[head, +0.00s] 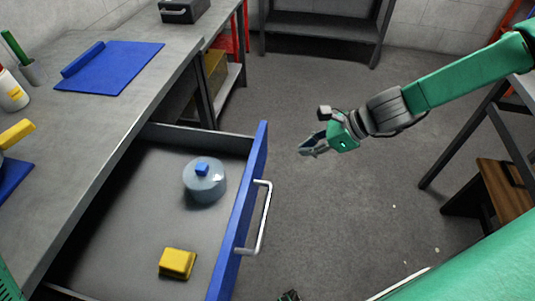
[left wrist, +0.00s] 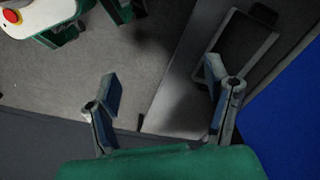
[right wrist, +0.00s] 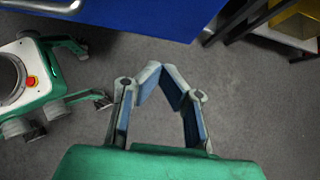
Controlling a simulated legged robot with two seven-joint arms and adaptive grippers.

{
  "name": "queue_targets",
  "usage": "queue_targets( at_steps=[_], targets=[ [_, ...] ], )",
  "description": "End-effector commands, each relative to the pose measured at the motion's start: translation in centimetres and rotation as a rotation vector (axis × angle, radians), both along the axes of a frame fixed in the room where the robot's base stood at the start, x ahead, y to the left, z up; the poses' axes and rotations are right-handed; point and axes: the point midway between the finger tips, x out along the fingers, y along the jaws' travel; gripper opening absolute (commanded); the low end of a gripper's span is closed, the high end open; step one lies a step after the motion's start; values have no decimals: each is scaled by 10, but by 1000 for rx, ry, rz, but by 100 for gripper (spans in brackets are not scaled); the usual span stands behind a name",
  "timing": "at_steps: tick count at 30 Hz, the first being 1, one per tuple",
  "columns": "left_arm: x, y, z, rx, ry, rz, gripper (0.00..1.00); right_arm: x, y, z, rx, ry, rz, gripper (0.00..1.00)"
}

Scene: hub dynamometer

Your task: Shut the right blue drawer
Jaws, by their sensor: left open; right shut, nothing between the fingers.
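The blue drawer (head: 242,225) stands pulled out from the grey workbench. Its blue front and silver handle (head: 265,220) face right in the head view. Inside lie a round grey-blue container (head: 205,186) with a blue knob and a yellow block (head: 177,263). My right gripper (head: 303,151) is shut and empty, above the floor to the right of the drawer front, apart from it. In the right wrist view its fingertips (right wrist: 161,68) meet, and the blue front (right wrist: 150,14) crosses the top. My left gripper (left wrist: 162,80) is open and empty in the left wrist view; the head view does not show it.
The workbench (head: 120,125) carries a blue mat (head: 112,68), a pen cup (head: 31,72) and a white bottle (head: 12,92). A dark shelf (head: 325,28) stands at the back. A wooden box (head: 497,190) is at the right. Open floor lies between.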

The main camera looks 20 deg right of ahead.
Motion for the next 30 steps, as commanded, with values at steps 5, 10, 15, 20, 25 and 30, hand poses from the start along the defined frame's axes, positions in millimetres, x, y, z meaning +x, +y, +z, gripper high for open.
queue_targets(
  at_steps=[5,10,15,20,25,30],
  targets=[
    [0,0,-23,0,0,0,71,14,22,-36,-1,4,3,0],
    [0,0,-36,0,0,0,71,28,43,-59,-2,3,4,0],
    [0,0,-37,0,-1,0,71,43,65,-53,-4,-1,4,0],
    [0,0,-38,0,-1,0,71,49,74,-52,-4,-1,3,0],
    [0,0,-38,0,-1,0,71,50,74,-52,-2,1,2,0],
    [0,0,-38,0,-1,0,71,50,74,-52,-2,0,1,0]
  ],
)
